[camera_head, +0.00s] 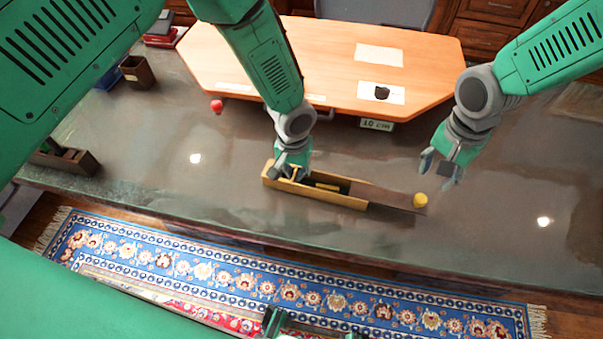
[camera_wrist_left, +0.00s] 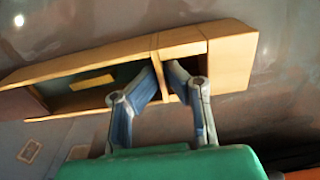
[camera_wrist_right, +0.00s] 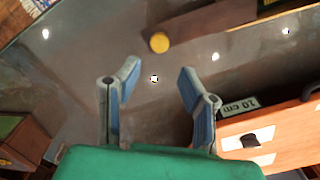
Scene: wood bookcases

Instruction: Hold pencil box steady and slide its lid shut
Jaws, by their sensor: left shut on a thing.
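The long wooden pencil box (camera_head: 338,199) lies on the dark tabletop, open along much of its top, with a yellow piece (camera_head: 327,187) inside. Its dark brown lid (camera_head: 385,197) sticks out far beyond the box's right end. A round yellow knob-like piece (camera_head: 420,200) is at the lid's outer end; it also shows in the right wrist view (camera_wrist_right: 159,42). My left gripper (camera_head: 291,172) is shut on the crosspiece of the box near its left end, as the left wrist view (camera_wrist_left: 162,75) shows. My right gripper (camera_head: 441,166) is open and empty, above and right of the knob.
A raised wooden desk panel (camera_head: 330,60) with papers stands behind the box. A "10 cm" sign (camera_head: 377,125) is at its front edge. A red ball (camera_head: 217,106), a brown cup (camera_head: 137,73) and a dark tray (camera_head: 66,159) are to the left. The tabletop right of the knob is clear.

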